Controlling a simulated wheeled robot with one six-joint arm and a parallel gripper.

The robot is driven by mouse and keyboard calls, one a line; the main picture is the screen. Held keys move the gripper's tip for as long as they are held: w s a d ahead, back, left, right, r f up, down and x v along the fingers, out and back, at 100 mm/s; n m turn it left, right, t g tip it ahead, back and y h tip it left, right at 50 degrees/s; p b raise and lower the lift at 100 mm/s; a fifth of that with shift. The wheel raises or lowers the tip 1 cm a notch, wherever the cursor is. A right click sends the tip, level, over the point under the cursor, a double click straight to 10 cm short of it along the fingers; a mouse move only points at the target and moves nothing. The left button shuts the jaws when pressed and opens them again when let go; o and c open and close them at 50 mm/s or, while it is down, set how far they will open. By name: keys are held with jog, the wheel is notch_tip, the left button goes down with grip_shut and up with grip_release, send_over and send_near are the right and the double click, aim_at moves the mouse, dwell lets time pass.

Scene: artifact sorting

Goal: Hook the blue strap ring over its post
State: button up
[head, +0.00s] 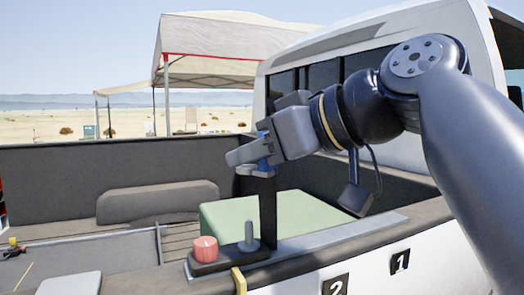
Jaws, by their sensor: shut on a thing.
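My gripper (248,155) is in the head view, above the near rail of the truck bed, shut on a small blue piece (263,164), seemingly the blue strap ring. The fingers hide most of it, so its opening does not show. A dark upright piece (268,212) rises from the rail to just under the gripper; whether it is a post or a strap, and whether it touches the blue piece, I cannot tell. A short grey post (249,234) with a wide foot stands on a dark base (228,260), below and slightly left of the gripper.
A red cylinder (205,248) stands on the base's left end. A yellow strap (239,281) hangs over the rail. A green box (307,213) lies in the bed behind. Plates marked 2 (336,286) and 1 (400,261) are on the truck's side. The air left of the gripper is free.

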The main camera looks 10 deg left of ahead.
aim_at(250, 221)
jog(key=shift+f+b, duration=2.45)
jog(key=shift+f, duration=0.65)
jog(key=shift+f, duration=0.15)
jog(key=shift+f+b, duration=0.5)
jog(key=shift+b, duration=0.05)
jog(key=shift+f, duration=0.25)
jog(key=shift+f+b, duration=0.7)
jog(key=shift+b, duration=0.2)
jog(key=shift+f+b, duration=0.35)
jog(key=shift+f, duration=0.05)
jog(key=o, duration=1.1)
jog(key=shift+c, duration=0.2)
